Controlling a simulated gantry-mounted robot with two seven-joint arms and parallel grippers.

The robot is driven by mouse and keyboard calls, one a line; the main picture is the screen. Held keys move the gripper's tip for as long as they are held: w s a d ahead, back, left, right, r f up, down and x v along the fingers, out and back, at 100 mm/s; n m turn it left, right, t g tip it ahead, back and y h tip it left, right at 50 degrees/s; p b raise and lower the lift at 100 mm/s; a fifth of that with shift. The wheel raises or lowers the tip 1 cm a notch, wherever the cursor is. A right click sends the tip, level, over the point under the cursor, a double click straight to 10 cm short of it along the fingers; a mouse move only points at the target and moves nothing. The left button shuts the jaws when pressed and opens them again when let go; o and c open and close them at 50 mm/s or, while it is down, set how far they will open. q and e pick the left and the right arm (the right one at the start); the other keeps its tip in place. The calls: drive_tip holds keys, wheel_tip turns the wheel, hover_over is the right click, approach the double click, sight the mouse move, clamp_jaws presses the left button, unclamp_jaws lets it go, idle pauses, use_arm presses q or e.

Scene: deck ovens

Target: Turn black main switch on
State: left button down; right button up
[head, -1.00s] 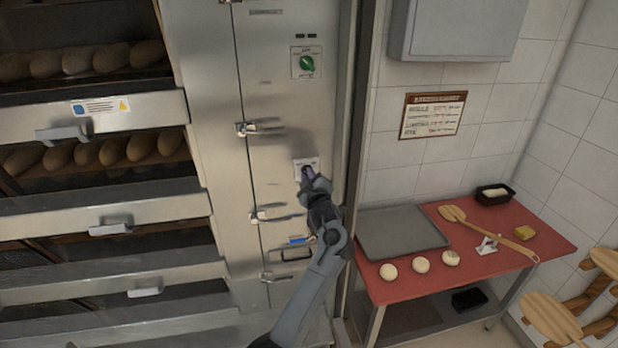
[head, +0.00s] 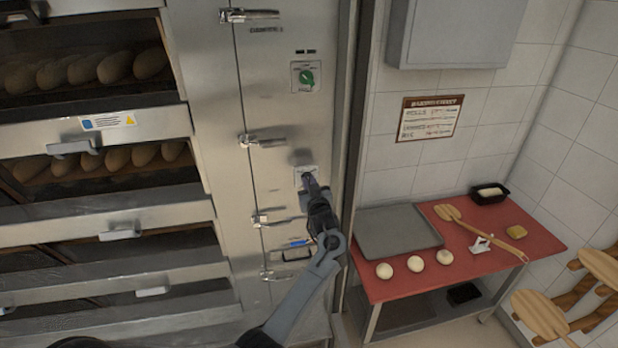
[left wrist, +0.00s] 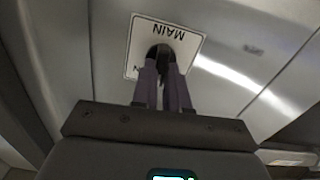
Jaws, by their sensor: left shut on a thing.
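The black main switch sits on a white plate (head: 306,171) on the steel oven panel, below a green rotary switch (head: 307,78). In the left wrist view the plate (left wrist: 141,32) is marked "MAIN" and appears upside down. My left gripper (head: 308,181) is at the switch, its fingers pointing at the plate. In the left wrist view its two fingers (left wrist: 163,72) are close together around the dark knob (left wrist: 160,51), shut on it. The fingers hide most of the knob, so its setting cannot be read. My right gripper is not in view.
Door latches (head: 262,140) stick out left of the switch. Deck ovens with bread fill the left side. A red table (head: 470,268) with a grey tray (head: 395,232), dough balls and a wooden peel stands right. A grey wall box (head: 455,35) hangs above.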

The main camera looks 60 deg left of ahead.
use_arm(q)
drive_tip(key=m+p, duration=0.5)
drive_tip(key=m, duration=0.1)
drive_tip(key=shift+w+r, duration=0.1)
drive_tip(key=shift+r, duration=0.05)
drive_tip(key=m+p, duration=0.1)
drive_tip(key=m, duration=0.2)
drive_tip(key=shift+p, duration=0.3)
drive_tip(key=shift+m, duration=0.5)
drive_tip(key=shift+f+p, duration=0.2)
drive_tip(key=shift+p, duration=0.1)
drive_tip(key=c, duration=1.1)
unclamp_jaws()
drive_tip(key=shift+d, duration=0.1)
drive_tip(key=shift+c, duration=0.2)
